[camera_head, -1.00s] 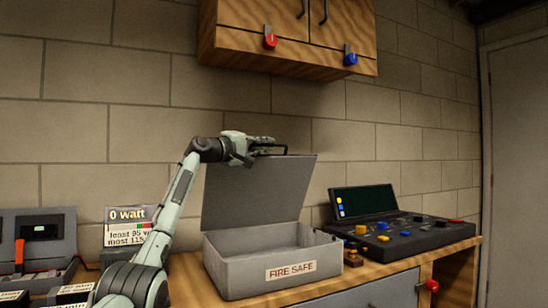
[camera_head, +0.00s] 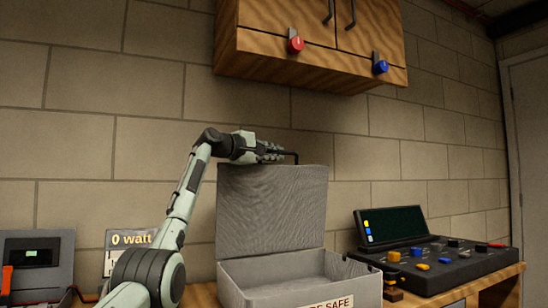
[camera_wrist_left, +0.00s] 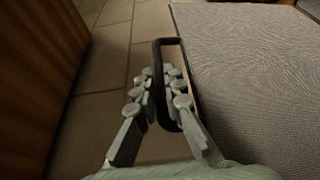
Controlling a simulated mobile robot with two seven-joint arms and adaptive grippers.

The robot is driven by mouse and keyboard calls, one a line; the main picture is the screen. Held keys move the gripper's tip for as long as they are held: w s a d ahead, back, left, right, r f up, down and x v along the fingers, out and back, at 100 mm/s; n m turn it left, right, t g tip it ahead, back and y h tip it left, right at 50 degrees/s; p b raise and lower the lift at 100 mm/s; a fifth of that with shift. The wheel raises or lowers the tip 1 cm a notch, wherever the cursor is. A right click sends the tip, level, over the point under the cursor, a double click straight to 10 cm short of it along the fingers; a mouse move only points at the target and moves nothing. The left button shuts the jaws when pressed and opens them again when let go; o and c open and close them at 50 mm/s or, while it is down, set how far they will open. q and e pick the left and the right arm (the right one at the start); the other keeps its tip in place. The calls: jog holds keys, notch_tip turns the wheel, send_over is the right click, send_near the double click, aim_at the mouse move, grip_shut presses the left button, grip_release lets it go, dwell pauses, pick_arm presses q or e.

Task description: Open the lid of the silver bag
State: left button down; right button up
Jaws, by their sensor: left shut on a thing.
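The silver bag (camera_head: 252,291) is a grey box-like case labelled FIRE SAFE, standing on the wooden bench. Its lid (camera_head: 272,212) stands raised, roughly upright, at the back, so the inside shows. A black handle (camera_head: 295,158) sticks up at the lid's top edge. My left gripper (camera_head: 272,153) is at that edge, shut on the handle. In the left wrist view the fingers (camera_wrist_left: 163,95) close around the black handle (camera_wrist_left: 165,42), beside the grey lid (camera_wrist_left: 255,80). The bag's lower front is cut off by the head view's bottom edge. My right gripper is not in view.
A wooden cabinet (camera_head: 310,35) with a red and a blue knob hangs above the lid. A dark control console (camera_head: 435,262) with a screen stands at right. A grey device (camera_head: 38,258) and a sign (camera_head: 125,242) stand at left. A block wall is behind.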

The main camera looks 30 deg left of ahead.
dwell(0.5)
pick_arm(q)
jog(key=c, duration=1.6)
grip_release()
jog(key=v, duration=1.2)
jog(key=shift+r, duration=0.1)
